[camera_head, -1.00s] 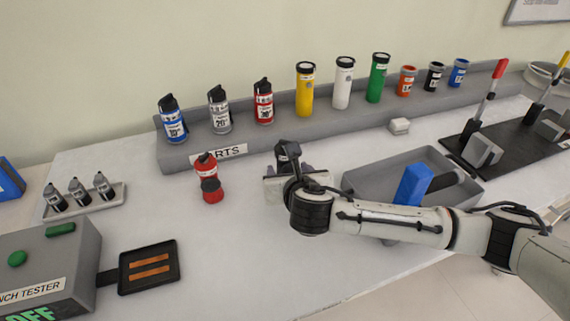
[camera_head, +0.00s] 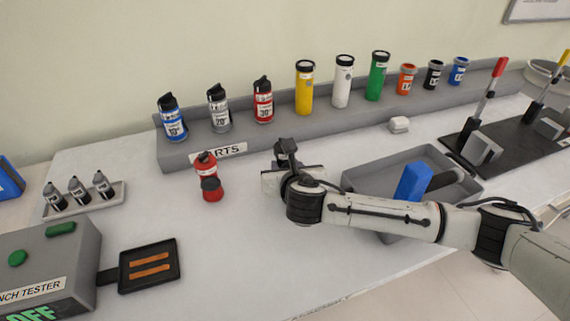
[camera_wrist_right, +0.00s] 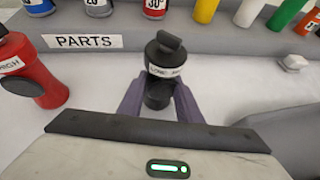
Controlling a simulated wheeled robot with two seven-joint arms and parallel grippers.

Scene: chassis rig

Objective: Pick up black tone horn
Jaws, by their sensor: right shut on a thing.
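The black tone horn (camera_wrist_right: 165,57) is a dark cylinder with a black cap and a white label, partly readable as "LOW". In the right wrist view it is upright between the purple fingers of my right gripper (camera_wrist_right: 158,97), which is shut on it. In the head view the black tone horn (camera_head: 286,149) shows just beyond my right gripper (camera_head: 284,165), in front of the parts shelf; my wrist hides its lower part. I cannot tell whether its base touches the table. My left gripper is in neither view.
A red horn (camera_head: 208,180) stands close by on the left. The grey parts shelf (camera_head: 290,128) with several cans and cylinders runs behind. A grey tray (camera_head: 370,172) with a blue-handled tool (camera_head: 413,182) lies right, under my arm. The table is clear at front centre.

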